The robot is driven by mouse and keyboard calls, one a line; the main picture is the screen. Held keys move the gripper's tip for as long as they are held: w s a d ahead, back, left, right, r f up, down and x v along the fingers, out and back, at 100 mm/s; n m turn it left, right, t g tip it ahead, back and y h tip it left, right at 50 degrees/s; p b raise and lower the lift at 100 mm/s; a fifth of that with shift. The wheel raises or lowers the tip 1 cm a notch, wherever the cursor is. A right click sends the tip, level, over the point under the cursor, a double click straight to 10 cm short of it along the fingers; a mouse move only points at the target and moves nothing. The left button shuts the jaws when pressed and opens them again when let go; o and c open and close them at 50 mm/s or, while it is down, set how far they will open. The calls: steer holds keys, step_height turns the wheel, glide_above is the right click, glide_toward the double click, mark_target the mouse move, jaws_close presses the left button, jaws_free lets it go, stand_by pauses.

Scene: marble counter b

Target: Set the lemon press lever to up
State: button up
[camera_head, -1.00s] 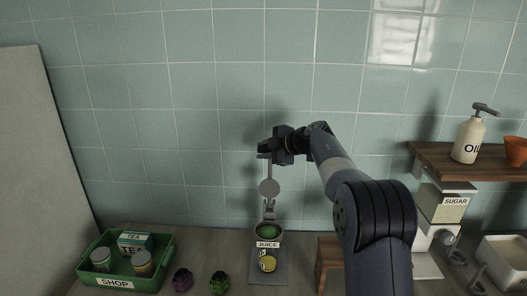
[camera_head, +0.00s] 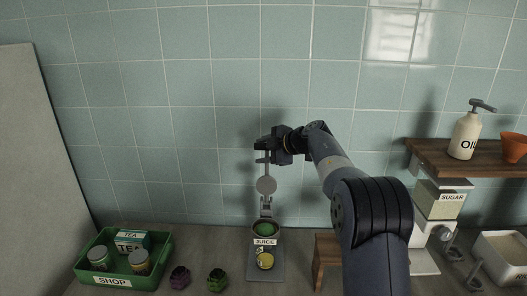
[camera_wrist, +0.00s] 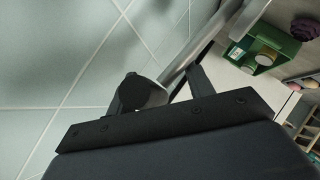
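The lemon press stands on the counter against the tiled wall, with a grey base (camera_head: 278,268), a JUICE label and a green cup (camera_head: 265,229). Its lever (camera_head: 267,172) points straight up above a round grey disc (camera_head: 266,186). My gripper (camera_head: 262,152) is at the lever's top end, its fingers apart. In the wrist view the fingers of my gripper (camera_wrist: 163,88) are spread. Contact with the lever cannot be told. A yellow lemon (camera_head: 265,261) shows at the press base.
A green SHOP crate (camera_head: 113,281) with tea and jars is at the left. Two artichoke-like items (camera_head: 217,281) lie left of the press. A wooden stand (camera_head: 325,252) is close on its right.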

steer(key=shift+r, duration=0.15)
steer(key=b+v, duration=0.2)
steer(key=v, duration=0.8)
steer(key=shift+s+d, duration=0.2)
steer(key=shift+d, duration=0.15)
steer(key=shift+a, duration=0.1)
steer(key=p+x, duration=0.2)
steer(key=x, duration=0.8)
steer(key=shift+w+a, duration=0.2)
steer(key=shift+a, duration=0.2)
steer(key=shift+s+d, duration=0.1)
steer(key=shift+s, duration=0.05)
steer(key=shift+w, duration=0.2)
